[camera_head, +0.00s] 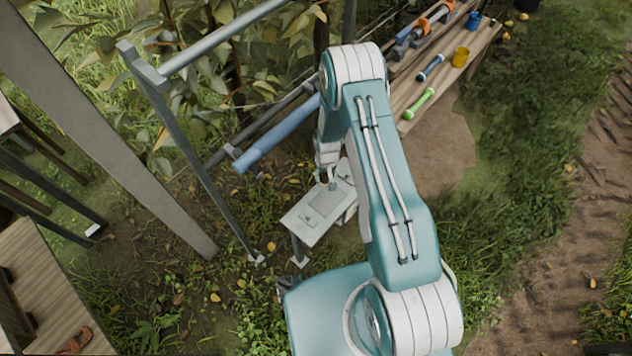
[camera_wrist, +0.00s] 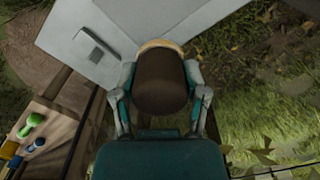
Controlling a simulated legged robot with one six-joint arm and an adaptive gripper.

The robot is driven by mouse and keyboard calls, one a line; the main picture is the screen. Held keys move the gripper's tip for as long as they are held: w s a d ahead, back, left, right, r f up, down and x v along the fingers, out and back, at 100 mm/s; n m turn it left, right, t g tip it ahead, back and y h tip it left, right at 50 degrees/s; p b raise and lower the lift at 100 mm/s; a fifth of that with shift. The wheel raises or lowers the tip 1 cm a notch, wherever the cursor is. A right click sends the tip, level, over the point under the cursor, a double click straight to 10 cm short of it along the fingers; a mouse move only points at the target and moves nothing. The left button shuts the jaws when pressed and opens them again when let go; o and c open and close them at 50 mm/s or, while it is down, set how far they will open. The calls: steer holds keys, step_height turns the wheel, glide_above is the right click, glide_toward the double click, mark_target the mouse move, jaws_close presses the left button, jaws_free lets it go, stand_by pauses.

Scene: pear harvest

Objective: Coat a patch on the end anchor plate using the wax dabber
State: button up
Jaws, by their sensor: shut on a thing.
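The end anchor plate (camera_head: 296,226) is a pale grey tilted plate on short legs, left of my arm in the head view. The plate (camera_wrist: 130,52) also fills the top of the wrist view. My gripper (camera_head: 326,174) is over the plate's upper end. In the wrist view my gripper (camera_wrist: 160,97) is shut on the wax dabber (camera_wrist: 162,88), a dark brown cylinder with a pale tan rim at its far end. Whether the dabber touches the plate is hidden.
A wooden bench (camera_head: 417,119) at upper right carries a green-handled tool (camera_head: 419,103), a dark blue one (camera_head: 431,67), a yellow cup (camera_head: 460,57) and a blue cup (camera_head: 473,21).

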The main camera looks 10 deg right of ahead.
steer(key=shift+r, duration=0.9)
steer(key=shift+a+r, duration=0.35)
steer(key=shift+r, duration=0.2)
steer(key=shift+d, duration=0.25)
steer(key=shift+a, duration=0.15)
